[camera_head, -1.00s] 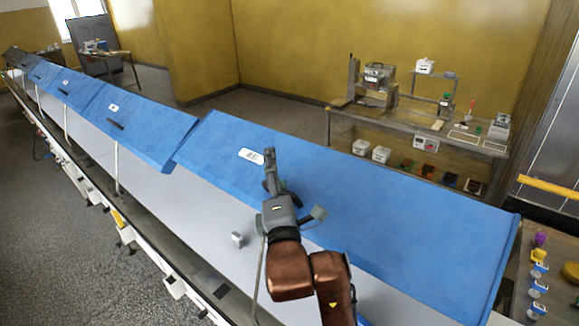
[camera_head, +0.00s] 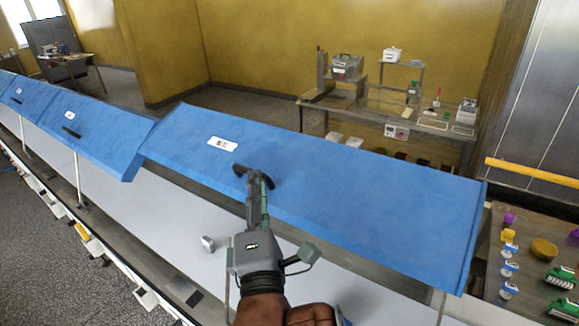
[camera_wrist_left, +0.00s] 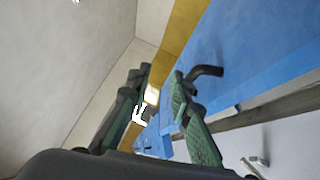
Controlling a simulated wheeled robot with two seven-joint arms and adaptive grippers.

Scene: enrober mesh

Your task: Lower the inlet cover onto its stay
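The inlet cover (camera_head: 350,195) is the large near blue panel, raised and sloping, with a white label near its upper left. Its black handle (camera_head: 240,170) sits on the lower left part of the panel. My left gripper (camera_head: 256,182) is at the handle and hides its middle. In the left wrist view the two green-grey fingers (camera_wrist_left: 160,100) stand apart, and the handle (camera_wrist_left: 208,71) shows beside the right-hand finger; I cannot tell whether they touch. A thin metal rod (camera_head: 228,292), possibly the stay, stands left of my wrist. My right gripper is not in view.
More raised blue covers (camera_head: 95,130) run along the line to the left. A small grey knob (camera_head: 208,243) is on the pale bed (camera_head: 165,215). A bench (camera_head: 430,130) with equipment stands behind. A side table (camera_head: 490,290) with small items is at the right.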

